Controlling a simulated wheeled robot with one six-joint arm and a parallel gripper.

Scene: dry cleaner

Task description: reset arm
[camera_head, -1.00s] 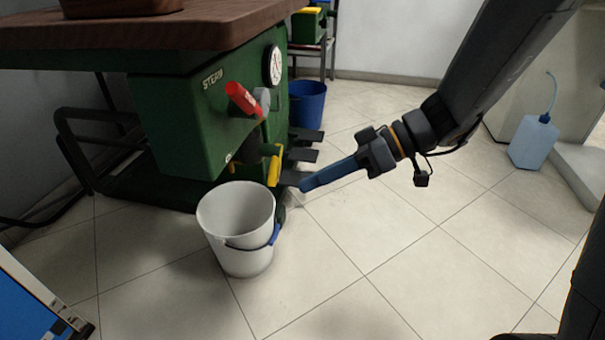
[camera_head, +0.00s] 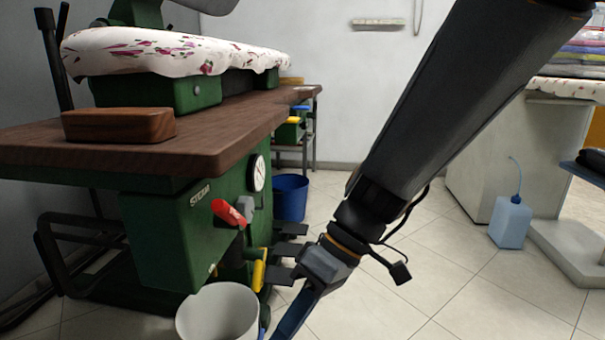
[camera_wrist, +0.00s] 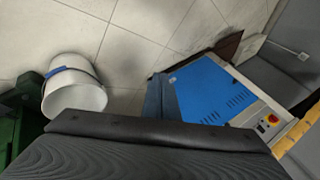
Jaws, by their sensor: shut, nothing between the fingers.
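My gripper (camera_head: 296,318) reaches down and left from my dark arm at the lower middle of the head view, its tip near the bottom edge. Its fingers are blue and closed together, with nothing held. In the wrist view, my gripper (camera_wrist: 160,97) shows as a dark blue shape in front of a blue-topped machine. The gripper is just right of a white bucket (camera_head: 218,312), apart from or overlapping it in the picture; I cannot tell the exact gap. The bucket also shows at the left in the wrist view (camera_wrist: 75,92).
A green steam press (camera_head: 165,235) with a red handle (camera_head: 229,212), yellow lever (camera_head: 258,272) and wooden top (camera_head: 215,130) stands at left. A blue bucket (camera_head: 290,197) is behind it. A blue jug (camera_head: 511,222) stands right. A blue-topped machine (camera_wrist: 205,88) shows in the wrist view.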

